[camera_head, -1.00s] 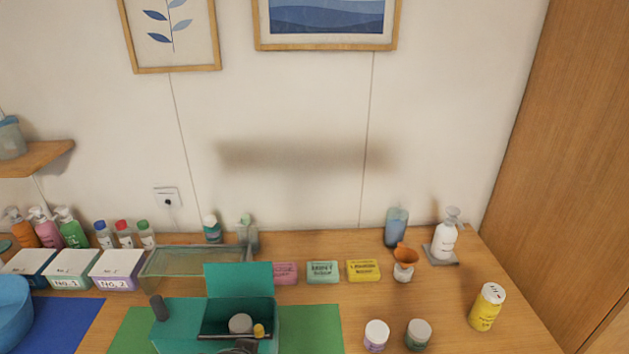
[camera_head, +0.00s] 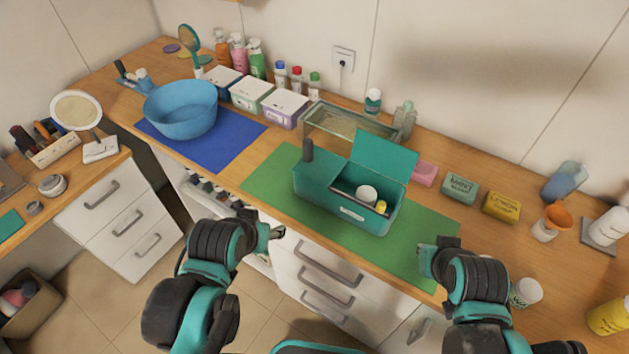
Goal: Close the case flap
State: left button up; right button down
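The teal case (camera_head: 327,198) stands on a green mat (camera_head: 270,180) on the wooden counter. Its flap (camera_head: 384,158) is raised at the back and leans open. Inside the open right part lie a white round jar (camera_head: 366,194), a small yellow item (camera_head: 381,207) and a dark stick. A dark cylinder (camera_head: 307,150) stands at the case's left end. My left gripper (camera_head: 278,232) is in front of the counter edge, left of and below the case, apart from it. My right gripper (camera_head: 424,250) is over the mat's front right, apart from the case. The fingertips are too small to judge either opening.
A glass-like tray (camera_head: 350,122) is behind the case. Pink (camera_head: 425,173), mint (camera_head: 460,188) and yellow (camera_head: 501,206) soap boxes stand to its right. A blue bowl (camera_head: 181,110) sits on a blue mat (camera_head: 222,150) at left. Green mat surface is free around the case.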

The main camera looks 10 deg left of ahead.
aim_at(396, 162)
jog(key=k+l+z, duration=0.1)
jog(key=z, duration=0.25)
jog(key=k+l+z, duration=0.15)
jog(key=z, duration=0.2)
jog(key=k, duration=0.1)
